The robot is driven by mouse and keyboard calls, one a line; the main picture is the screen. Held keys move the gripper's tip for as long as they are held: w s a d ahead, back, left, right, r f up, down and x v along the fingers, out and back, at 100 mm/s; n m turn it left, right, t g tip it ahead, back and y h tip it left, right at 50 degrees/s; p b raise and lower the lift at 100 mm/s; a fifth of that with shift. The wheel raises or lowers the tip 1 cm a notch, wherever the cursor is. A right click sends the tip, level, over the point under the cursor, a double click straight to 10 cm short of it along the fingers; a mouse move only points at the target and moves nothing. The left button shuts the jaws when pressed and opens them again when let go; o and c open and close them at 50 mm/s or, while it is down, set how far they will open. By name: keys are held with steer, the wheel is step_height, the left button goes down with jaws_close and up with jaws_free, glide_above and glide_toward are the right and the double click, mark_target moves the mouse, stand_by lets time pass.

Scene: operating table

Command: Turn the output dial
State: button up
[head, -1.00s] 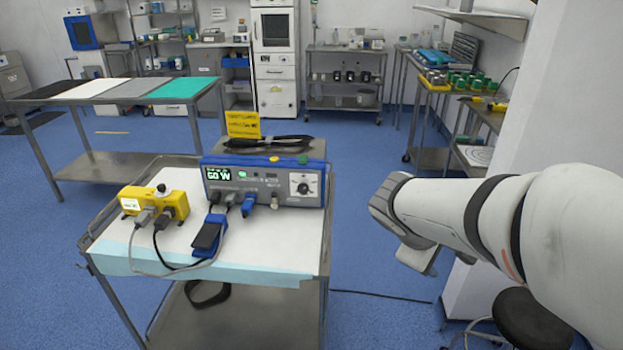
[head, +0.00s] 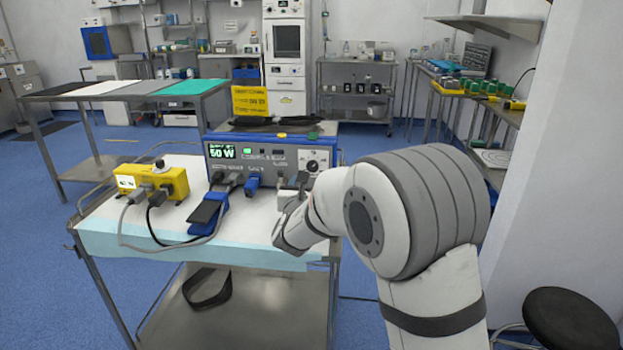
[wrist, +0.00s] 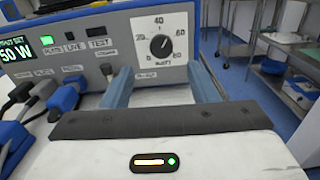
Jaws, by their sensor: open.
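The output dial (wrist: 161,44) is a round black knob on a white scale plate, on the front of a blue and grey power unit (head: 262,158). Its white mark points up and slightly right, between 40 and 60. The dial also shows in the head view (head: 313,166). The unit's green display (wrist: 14,54) reads 50 W. My gripper (wrist: 160,75) is open and empty. Its two blue-grey fingers point at the panel, below and to either side of the dial, and do not close on it. In the head view my arm partly hides the panel's lower right.
Plugs and cables (wrist: 66,97) sit at the panel's lower left. A yellow box (head: 152,181) and a blue and black foot pedal (head: 207,213) share the cart top (head: 110,232). A yellow sign (head: 250,100) stands behind the unit. A black stool (head: 570,318) is at right.

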mark_target(312, 168)
steer(key=w, duration=0.6)
steer(key=shift+w+d, duration=0.2)
steer(key=shift+w, duration=0.2)
steer(key=shift+c, duration=0.5)
